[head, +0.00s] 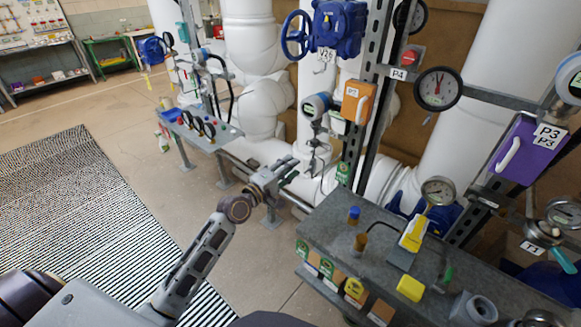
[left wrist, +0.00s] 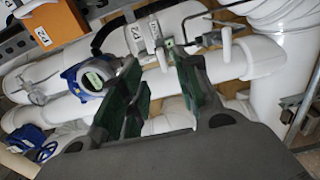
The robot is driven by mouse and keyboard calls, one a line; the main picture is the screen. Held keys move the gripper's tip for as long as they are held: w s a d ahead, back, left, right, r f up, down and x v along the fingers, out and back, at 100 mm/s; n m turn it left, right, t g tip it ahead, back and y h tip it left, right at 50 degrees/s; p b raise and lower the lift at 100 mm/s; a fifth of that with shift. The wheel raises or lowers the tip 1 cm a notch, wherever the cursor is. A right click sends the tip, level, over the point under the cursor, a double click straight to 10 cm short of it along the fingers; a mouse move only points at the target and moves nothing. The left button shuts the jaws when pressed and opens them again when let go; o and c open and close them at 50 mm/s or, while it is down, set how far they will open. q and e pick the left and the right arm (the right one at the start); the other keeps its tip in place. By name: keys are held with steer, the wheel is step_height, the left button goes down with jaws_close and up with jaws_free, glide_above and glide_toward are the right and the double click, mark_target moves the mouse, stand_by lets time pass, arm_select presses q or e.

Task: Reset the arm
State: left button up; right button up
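My left arm (head: 195,265) reaches up and forward from the bottom of the head view. My left gripper (head: 287,172) is at its end, in front of the white pipes and left of the grey metal bench. In the left wrist view the gripper (left wrist: 160,85) shows two green-padded fingers spread apart with nothing between them. Behind the fingers are white pipes and small fittings; the gripper appears apart from them. My right gripper is not in view.
A grey bench (head: 325,225) with several small parts stands at the right. A metal post carries an orange box (head: 357,102), a round gauge (head: 438,88) and a blue valve (head: 338,28). A gauge table (head: 205,140) is behind left. Floor at left is clear, with a striped mat (head: 75,195).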

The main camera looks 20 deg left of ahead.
arm_select(q)
steer(key=shift+m, duration=0.3)
steer(key=a+f+m+g+y, duration=0.2)
steer(key=a+f+m, duration=0.25)
steer(key=f, duration=0.65)
steer(key=a+f+m+g+y, duration=0.15)
steer(key=a+f+m, duration=0.3)
steer(key=f, duration=0.65)
steer(key=s+a+f+m+g+y, duration=0.15)
steer(key=s+f, duration=0.35)
steer(key=f, duration=0.7)
steer(key=s+a+f+m+g+y, duration=0.1)
steer(key=s+f+m+g, duration=0.35)
steer(key=f, duration=0.75)
steer(key=s+f+g, duration=0.3)
steer(key=s+f, duration=1.4)
steer(key=s, duration=0.5)
steer(key=s+d+f+g, duration=0.1)
steer(key=s+d+f, duration=0.1)
steer(key=s, duration=0.5)
steer(key=s+d+f+g, duration=0.1)
steer(key=s+d+f, duration=0.1)
steer(key=s, duration=0.6)
steer(key=s+d+f+g, duration=0.1)
steer(key=s+d+f, duration=0.2)
steer(key=s, duration=0.5)
steer(key=shift+d+m, duration=0.3)
steer(key=shift+d, duration=0.4)
